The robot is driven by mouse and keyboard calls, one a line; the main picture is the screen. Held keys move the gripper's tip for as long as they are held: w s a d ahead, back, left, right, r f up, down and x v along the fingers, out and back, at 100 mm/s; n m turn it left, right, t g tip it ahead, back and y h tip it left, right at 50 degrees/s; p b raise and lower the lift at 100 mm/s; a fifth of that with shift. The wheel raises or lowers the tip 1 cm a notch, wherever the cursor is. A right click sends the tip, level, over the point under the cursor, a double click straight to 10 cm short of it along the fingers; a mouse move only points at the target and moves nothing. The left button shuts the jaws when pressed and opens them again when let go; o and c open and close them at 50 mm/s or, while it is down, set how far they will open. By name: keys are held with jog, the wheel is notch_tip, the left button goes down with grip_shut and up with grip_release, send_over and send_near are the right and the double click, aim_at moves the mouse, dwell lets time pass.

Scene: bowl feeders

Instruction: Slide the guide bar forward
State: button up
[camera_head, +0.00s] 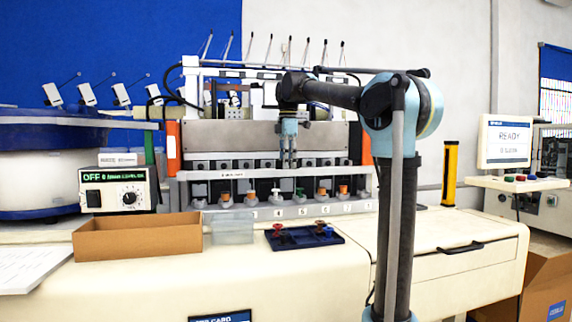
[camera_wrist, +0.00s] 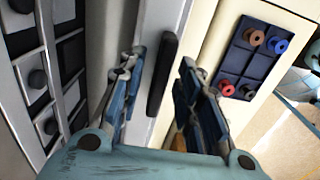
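The guide bar (camera_head: 208,174) is a long light grey strip across the front of the machine, below a row of black square blocks. In the wrist view it is a pale strip (camera_wrist: 160,18) carrying a black elongated handle (camera_wrist: 166,75). My gripper (camera_head: 289,163) points down in front of the machine, near the middle of the bar. In the wrist view my gripper (camera_wrist: 162,62) is open, one finger on each side of the handle, with visible gaps. I cannot tell how far the fingertips are above the bar. The head view does not show the handle clearly.
Below the bar stand several small cups (camera_head: 248,199) with coloured tops. A dark blue tray (camera_head: 338,238) with coloured spools, a clear bin (camera_head: 222,238) and a cardboard box (camera_head: 135,253) are on the bench. A control box (camera_head: 112,178) stands left, a yellow-black post (camera_head: 450,172) right.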

jog(key=shift+c, duration=0.3)
grip_shut()
jog(key=shift+s+d, duration=0.25)
jog(key=shift+s, duration=0.55)
jog(key=shift+o, duration=0.3)
grip_release()
jog(key=shift+s, duration=0.1)
jog(key=shift+r, duration=0.1)
